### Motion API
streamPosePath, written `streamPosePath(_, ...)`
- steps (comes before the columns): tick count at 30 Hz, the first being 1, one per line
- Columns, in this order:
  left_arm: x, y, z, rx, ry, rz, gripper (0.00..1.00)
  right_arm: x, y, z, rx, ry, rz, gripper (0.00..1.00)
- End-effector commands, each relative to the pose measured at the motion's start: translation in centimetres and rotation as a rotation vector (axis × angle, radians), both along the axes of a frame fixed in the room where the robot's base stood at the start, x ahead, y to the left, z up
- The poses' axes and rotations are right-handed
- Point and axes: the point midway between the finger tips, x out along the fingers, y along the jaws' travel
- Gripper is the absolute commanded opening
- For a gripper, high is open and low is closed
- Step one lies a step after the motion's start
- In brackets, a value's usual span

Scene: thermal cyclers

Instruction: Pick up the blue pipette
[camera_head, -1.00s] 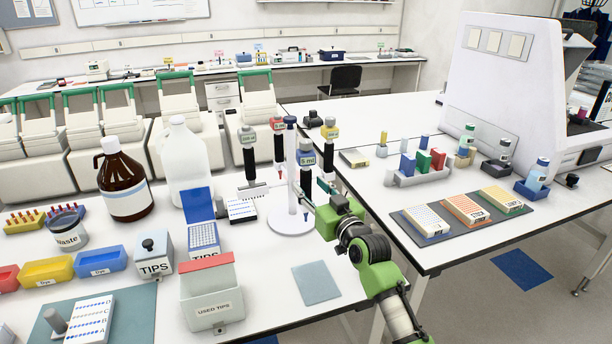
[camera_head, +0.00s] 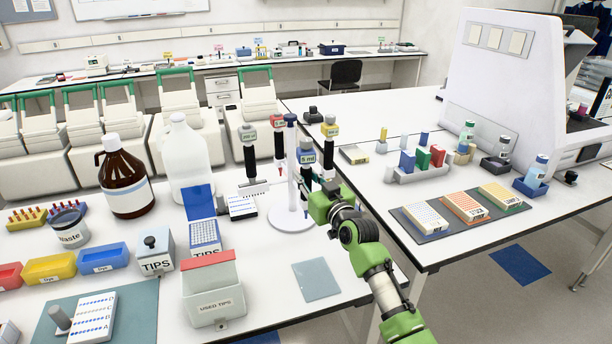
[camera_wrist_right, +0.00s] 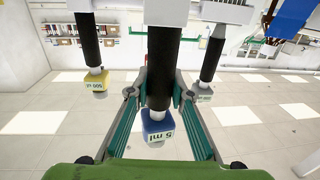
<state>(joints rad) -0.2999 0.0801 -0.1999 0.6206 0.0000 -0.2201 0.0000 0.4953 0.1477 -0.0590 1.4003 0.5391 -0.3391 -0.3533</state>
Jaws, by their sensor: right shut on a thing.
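The blue pipette (camera_head: 307,157), with a blue top marked 5 ml and a black body, stands upright at the round white pipette stand (camera_head: 291,222). In the right wrist view the blue pipette (camera_wrist_right: 159,125) lies between the two fingers, its black body between the fingertips. My right gripper (camera_head: 311,192) is shut on its body; the gripper (camera_wrist_right: 160,92) fills the lower middle of the wrist view. The lower part of the pipette is partly hidden by the gripper. I cannot tell whether it is off its holder. My left gripper is not in view.
Other pipettes hang close by on the stand: a grey-topped one (camera_head: 248,134), a red-topped one (camera_head: 278,122) and a yellow-topped one (camera_head: 330,130). Tip boxes (camera_head: 157,252) and a used-tips bin (camera_head: 213,300) stand to the left. A grey mat (camera_head: 316,279) lies in front.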

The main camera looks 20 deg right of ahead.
Motion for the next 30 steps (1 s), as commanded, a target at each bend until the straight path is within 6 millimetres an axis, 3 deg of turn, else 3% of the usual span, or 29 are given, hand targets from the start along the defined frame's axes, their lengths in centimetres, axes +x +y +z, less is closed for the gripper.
streamPosePath(11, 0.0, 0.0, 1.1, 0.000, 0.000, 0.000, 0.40, 0.0, 0.0, 1.4, 0.000, -0.002, 0.000, 0.13)
streamPosePath(24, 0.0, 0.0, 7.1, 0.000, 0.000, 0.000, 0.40, 0.0, 0.0, 8.1, -0.002, -0.002, 0.000, 0.13)
streamPosePath(30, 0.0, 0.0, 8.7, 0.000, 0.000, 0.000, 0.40, 0.0, 0.0, 10.0, 0.000, -0.002, 0.000, 0.13)
